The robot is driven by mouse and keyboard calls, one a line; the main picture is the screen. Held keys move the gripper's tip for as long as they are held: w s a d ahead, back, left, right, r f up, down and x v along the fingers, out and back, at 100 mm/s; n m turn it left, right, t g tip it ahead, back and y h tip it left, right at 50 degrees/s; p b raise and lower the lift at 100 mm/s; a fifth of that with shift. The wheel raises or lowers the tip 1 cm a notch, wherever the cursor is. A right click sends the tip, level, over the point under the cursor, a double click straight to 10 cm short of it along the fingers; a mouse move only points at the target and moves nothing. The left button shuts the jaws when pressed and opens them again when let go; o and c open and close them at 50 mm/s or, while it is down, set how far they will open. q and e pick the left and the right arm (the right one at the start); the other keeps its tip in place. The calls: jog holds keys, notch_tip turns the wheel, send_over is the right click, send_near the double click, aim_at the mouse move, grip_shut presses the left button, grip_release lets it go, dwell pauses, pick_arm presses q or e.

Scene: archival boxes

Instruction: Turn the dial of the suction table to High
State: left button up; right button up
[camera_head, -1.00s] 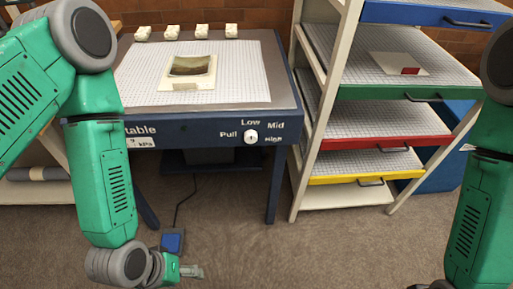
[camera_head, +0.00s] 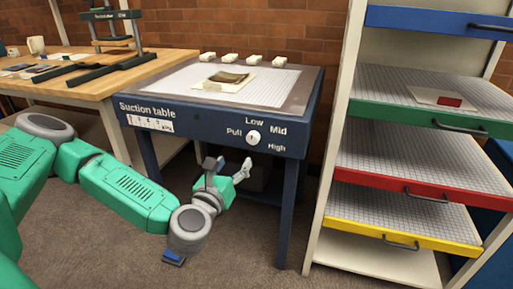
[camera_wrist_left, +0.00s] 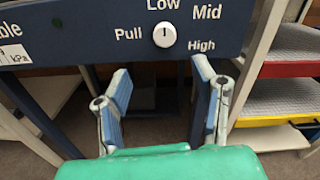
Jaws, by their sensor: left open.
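The suction table (camera_head: 300,108) stands in the middle, with a dark blue front panel. Its white round dial (camera_head: 253,137) sits on that panel among the labels Pull, Low, Mid and High. In the left wrist view the dial (camera_wrist_left: 164,35) has a dark mark that looks upright, near Low. My left gripper (camera_head: 245,168) is below the dial in the head view. In the left wrist view its two blue-padded fingers (camera_wrist_left: 162,88) are apart with nothing between them, and the dial is beyond and above them. My right gripper is not in view.
A rack with a green-front drawer (camera_head: 428,118), a red-front drawer (camera_head: 405,185) and others stands close on the right. A wooden workbench (camera_head: 150,72) with a press is at the left. White blocks line the table's back edge.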

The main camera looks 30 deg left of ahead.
aim_at(252, 140)
pick_arm(q)
jog(key=x, duration=0.3)
jog(key=b+x, duration=0.1)
jog(key=x, duration=0.3)
jog(key=b+x, duration=0.1)
jog(key=x, duration=0.3)
jog(key=shift+d, duration=0.4)
jog(key=shift+w+a+b, duration=0.25)
jog(key=shift+w+b, duration=0.05)
jog(key=shift+w, duration=0.3)
jog(key=shift+d+r, duration=0.1)
jog(key=c, duration=1.1)
